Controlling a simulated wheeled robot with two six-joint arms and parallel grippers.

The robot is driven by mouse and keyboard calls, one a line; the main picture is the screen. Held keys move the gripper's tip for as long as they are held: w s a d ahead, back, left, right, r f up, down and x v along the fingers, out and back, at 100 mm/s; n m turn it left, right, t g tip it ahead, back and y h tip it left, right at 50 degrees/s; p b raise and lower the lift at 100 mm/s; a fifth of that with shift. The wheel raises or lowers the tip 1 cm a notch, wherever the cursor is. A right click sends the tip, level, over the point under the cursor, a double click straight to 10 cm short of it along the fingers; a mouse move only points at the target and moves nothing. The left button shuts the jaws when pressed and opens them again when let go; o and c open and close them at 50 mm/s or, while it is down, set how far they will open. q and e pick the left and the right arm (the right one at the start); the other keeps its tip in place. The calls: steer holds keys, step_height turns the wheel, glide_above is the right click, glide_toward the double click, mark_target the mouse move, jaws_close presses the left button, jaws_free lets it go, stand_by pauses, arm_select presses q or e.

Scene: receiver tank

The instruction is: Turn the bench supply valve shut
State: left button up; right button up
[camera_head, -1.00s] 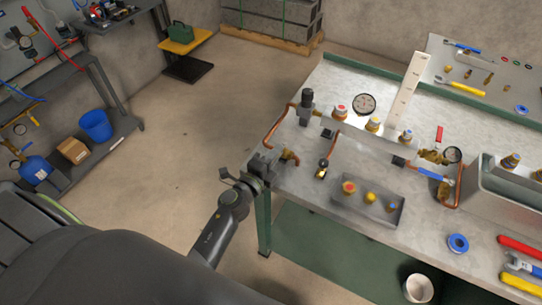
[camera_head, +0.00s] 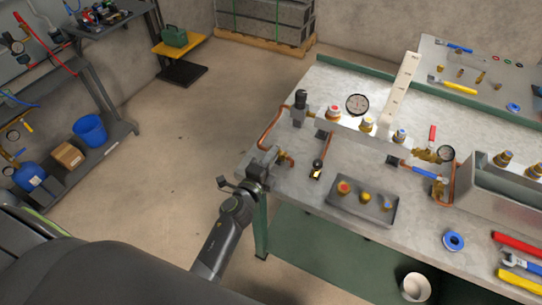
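A brass valve fitting (camera_head: 286,158) sits at the near left corner of the bench, at the end of a copper pipe. I take it for the supply valve; its handle is not clearly visible. My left gripper (camera_head: 264,164) is at this corner, right beside the fitting and partly covering it. Its dark fingers are too small and overlapped to tell whether they are open, shut or touching the valve. My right gripper is not in view.
The bench (camera_head: 330,217) carries a regulator (camera_head: 300,105), a dial gauge (camera_head: 357,104), a parts tray (camera_head: 348,206), a red-handled valve (camera_head: 432,136) and a blue lever (camera_head: 425,172). A white bucket (camera_head: 415,287) stands below. The floor left of the bench is clear.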

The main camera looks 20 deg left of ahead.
arm_select(q)
steer(key=shift+r, duration=0.1)
stand_by(0.3)
steer(key=shift+s, duration=0.2)
steer(key=s+a+b, duration=0.1)
steer(key=s, duration=1.5)
steer(key=shift+s+a+b, duration=0.3)
steer(key=shift+s+a, duration=0.1)
steer(key=s+a+f+n+g+y, duration=0.1)
steer(key=s+f+n+g, duration=0.15)
steer(key=f, duration=0.65)
steer(key=s+a+f+n+g+y, duration=0.15)
steer(key=f+n, duration=0.25)
steer(key=f, duration=0.4)
steer(key=s+a+f+n+g, duration=0.2)
steer(key=f+n+g, duration=0.15)
steer(key=f, duration=0.55)
steer(key=s+a+f+n+g, duration=0.2)
steer(key=s+f+n+g, duration=0.2)
steer(key=s+f, duration=0.5)
steer(key=s+a+f+n+g, duration=0.3)
steer(key=s+f+n+g, duration=0.2)
steer(key=s, duration=0.9)
step_height(320, 180, down, 4)
steer(key=shift+s+a+r+n, duration=0.15)
steer(key=shift+s+a+n, duration=0.1)
steer(key=shift+n, duration=0.15)
